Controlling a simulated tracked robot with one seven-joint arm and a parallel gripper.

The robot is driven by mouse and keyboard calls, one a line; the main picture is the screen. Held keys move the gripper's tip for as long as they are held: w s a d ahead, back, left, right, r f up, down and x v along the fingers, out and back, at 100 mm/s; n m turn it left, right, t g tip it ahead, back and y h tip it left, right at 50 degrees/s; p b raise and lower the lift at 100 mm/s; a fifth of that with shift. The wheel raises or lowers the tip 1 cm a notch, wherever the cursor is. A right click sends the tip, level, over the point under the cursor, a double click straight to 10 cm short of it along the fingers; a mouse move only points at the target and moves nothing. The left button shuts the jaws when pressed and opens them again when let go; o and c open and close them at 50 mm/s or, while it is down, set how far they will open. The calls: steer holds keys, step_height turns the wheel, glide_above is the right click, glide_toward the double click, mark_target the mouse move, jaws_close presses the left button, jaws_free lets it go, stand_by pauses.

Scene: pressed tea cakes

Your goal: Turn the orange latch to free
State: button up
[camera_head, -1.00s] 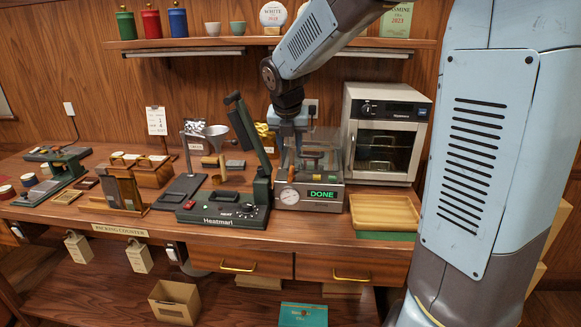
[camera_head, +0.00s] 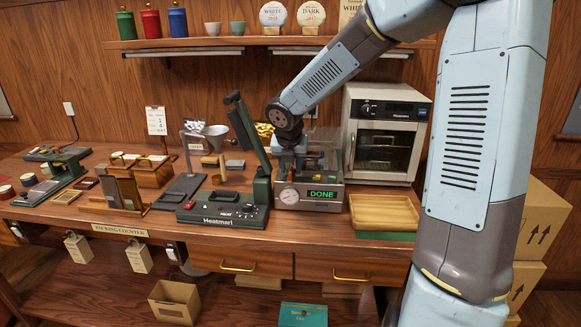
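The press machine (camera_head: 309,196) stands on the counter with a round dial on its front and a green "DONE" display (camera_head: 322,194). A clear cover (camera_head: 326,150) rises above its body. My gripper (camera_head: 289,168) points down at the left part of the press, inside or just in front of the clear cover; I cannot tell which. Its fingers are small and dark here, so I cannot tell whether they are open or touching anything. I cannot make out the orange latch for certain; my gripper and wrist cover part of the press.
A dark green heat sealer (camera_head: 232,208) with a raised arm stands close on the left. A grey oven (camera_head: 386,135) stands behind right. A yellow tray (camera_head: 383,212) lies right of the press. The wooden counter (camera_head: 165,225) has a little bare room in front.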

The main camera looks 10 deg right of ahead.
steer(key=shift+f, duration=0.15)
jaws_close()
stand_by(0.4)
